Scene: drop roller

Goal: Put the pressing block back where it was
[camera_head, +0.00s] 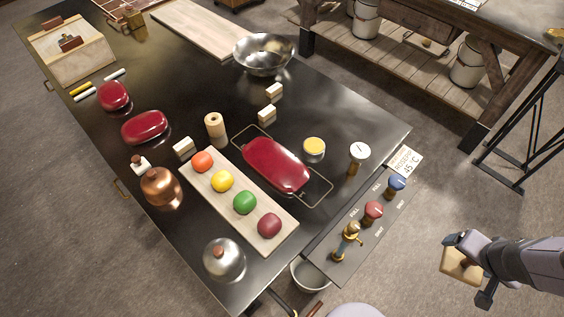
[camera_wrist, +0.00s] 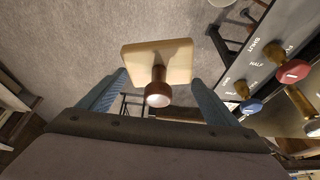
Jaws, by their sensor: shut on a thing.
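The pressing block (camera_head: 457,267) is a pale square wooden plate; in the wrist view its plate (camera_wrist: 150,58) shows with a brown knob handle (camera_wrist: 158,88). My gripper (camera_head: 468,264) is shut on it and holds it in the air, off the table's right side, above the floor. In the wrist view the fingers of my gripper (camera_wrist: 160,82) stand on either side of the handle; their exact contact is hard to see.
The dark table (camera_head: 330,105) carries a red slab in a wire frame (camera_head: 275,163), a board with coloured balls (camera_head: 205,185), a metal bowl (camera_head: 263,54) and a copper pot (camera_head: 160,187). A valve panel (camera_head: 358,232) is at its near right edge. A tripod stand (camera_head: 519,125) is behind my gripper.

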